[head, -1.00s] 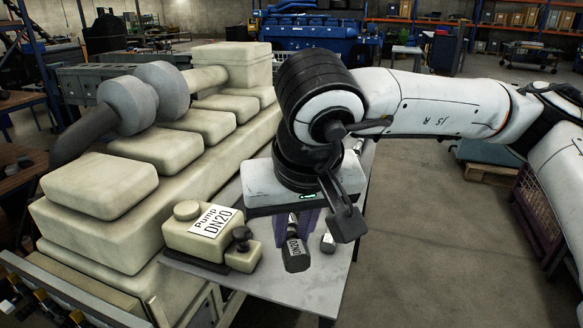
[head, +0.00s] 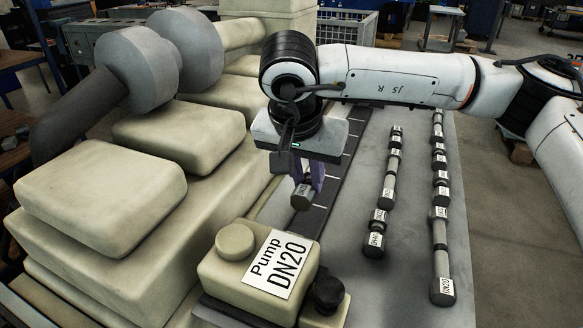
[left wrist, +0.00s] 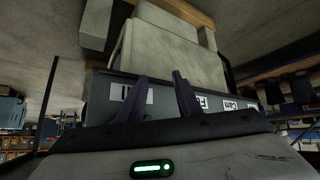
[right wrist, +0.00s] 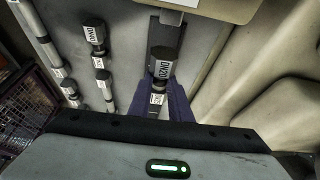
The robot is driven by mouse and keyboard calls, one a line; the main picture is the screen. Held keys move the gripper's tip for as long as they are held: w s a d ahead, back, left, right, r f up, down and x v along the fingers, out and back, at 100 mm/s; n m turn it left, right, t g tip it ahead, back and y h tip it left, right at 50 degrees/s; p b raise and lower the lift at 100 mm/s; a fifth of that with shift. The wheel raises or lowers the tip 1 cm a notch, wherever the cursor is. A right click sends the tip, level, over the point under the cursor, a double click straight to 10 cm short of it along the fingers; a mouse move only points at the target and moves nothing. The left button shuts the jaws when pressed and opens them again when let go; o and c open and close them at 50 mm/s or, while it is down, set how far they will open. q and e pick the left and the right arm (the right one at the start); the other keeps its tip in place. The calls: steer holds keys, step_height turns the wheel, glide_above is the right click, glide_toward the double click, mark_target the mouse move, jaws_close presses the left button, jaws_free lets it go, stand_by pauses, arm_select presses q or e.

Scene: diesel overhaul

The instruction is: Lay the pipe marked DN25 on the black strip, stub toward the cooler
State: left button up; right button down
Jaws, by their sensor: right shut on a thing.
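My right gripper (head: 309,178) is shut on a dark grey pipe (head: 301,199) with a white label, beyond the pump and over the black strip (head: 335,172). In the right wrist view the same pipe (right wrist: 161,62) lies between the purple fingers, its dark end outward; its label looks like DN20 or DN25, and I cannot tell which. The black strip (right wrist: 166,32) runs behind it there. I cannot tell whether the pipe touches the strip. My left gripper (left wrist: 157,90) is open and empty in the left wrist view and is not in the head view. I cannot identify the cooler.
A beige pump marked DN20 (head: 250,262) stands at the near end. The large beige engine (head: 95,225) fills the left side. More labelled pipes (head: 388,185) lie in rows on the grey table (head: 400,285) to the right, with bare table between rows.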

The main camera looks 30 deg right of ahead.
steer(key=shift+w+d+f, duration=0.15)
steer(key=shift+w+f, duration=0.05)
steer(key=shift+w, duration=0.25)
steer(key=shift+s+f, duration=0.2)
steer(key=shift+f, duration=0.05)
steer(key=shift+f+b, duration=1.4)
steer(key=shift+f, duration=0.6)
steer(key=shift+f+b, duration=0.85)
steer(key=shift+f, duration=0.1)
arm_select(q)
steer(key=shift+w+d+f+b, duration=0.15)
steer(key=shift+w+d+f, duration=0.1)
steer(key=shift+f, duration=0.3)
steer(key=shift+w+d+f+b, duration=0.1)
steer(key=shift+d+f+b, duration=0.15)
steer(key=shift+f, duration=0.3)
steer(key=shift+w+d+f+b, duration=0.1)
steer(key=shift+w+d+f, duration=0.15)
steer(key=shift+f, duration=0.3)
arm_select(e)
steer(key=shift+f, duration=0.5)
arm_select(q)
steer(key=shift+s+f, duration=0.25)
steer(key=shift+f, duration=0.1)
arm_select(e)
steer(key=shift+f, duration=0.15)
steer(key=c, duration=1.6)
jaws_free()
